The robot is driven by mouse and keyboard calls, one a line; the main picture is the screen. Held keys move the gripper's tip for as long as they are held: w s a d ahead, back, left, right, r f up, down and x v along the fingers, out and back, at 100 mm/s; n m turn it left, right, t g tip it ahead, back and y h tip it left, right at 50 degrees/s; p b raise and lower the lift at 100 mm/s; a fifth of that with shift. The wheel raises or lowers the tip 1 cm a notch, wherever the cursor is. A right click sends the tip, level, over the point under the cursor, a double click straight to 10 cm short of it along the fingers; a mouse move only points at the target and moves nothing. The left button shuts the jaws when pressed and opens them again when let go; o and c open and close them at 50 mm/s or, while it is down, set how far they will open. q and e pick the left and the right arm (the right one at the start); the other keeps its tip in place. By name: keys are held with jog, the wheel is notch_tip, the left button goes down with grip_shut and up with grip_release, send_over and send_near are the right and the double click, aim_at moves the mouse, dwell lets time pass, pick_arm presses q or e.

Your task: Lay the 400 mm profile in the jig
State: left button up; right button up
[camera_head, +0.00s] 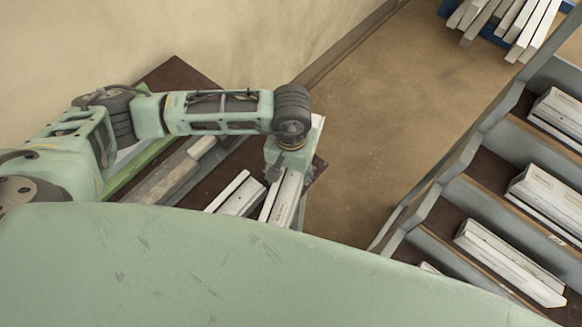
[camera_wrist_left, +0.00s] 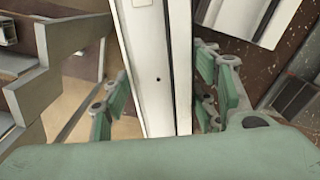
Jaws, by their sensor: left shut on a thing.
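My left gripper (camera_head: 287,165) points down over the right end of the dark bench (camera_head: 175,76). It is shut on a long white profile (camera_wrist_left: 155,70), which runs between the green finger pads in the left wrist view. In the head view the profile (camera_head: 287,200) shows on both sides of the gripper; its near end is hidden by the green surface in front. I cannot read its length or tell whether it touches the bench. Grey bars (camera_head: 165,183) lie left of it, perhaps part of the jig; the arm hides much of them. My right gripper is not in view.
Shorter white profiles (camera_head: 238,195) lie on the bench just left of the held one. A stepped rack (camera_head: 465,205) with several profiles stands at the right. More profiles (camera_head: 515,22) lie at the top right. Bare floor (camera_head: 385,110) lies between bench and rack.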

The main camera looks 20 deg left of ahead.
pick_arm(q)
jog(key=shift+f, duration=0.15)
jog(key=o, duration=1.8)
jog(key=shift+c, duration=0.2)
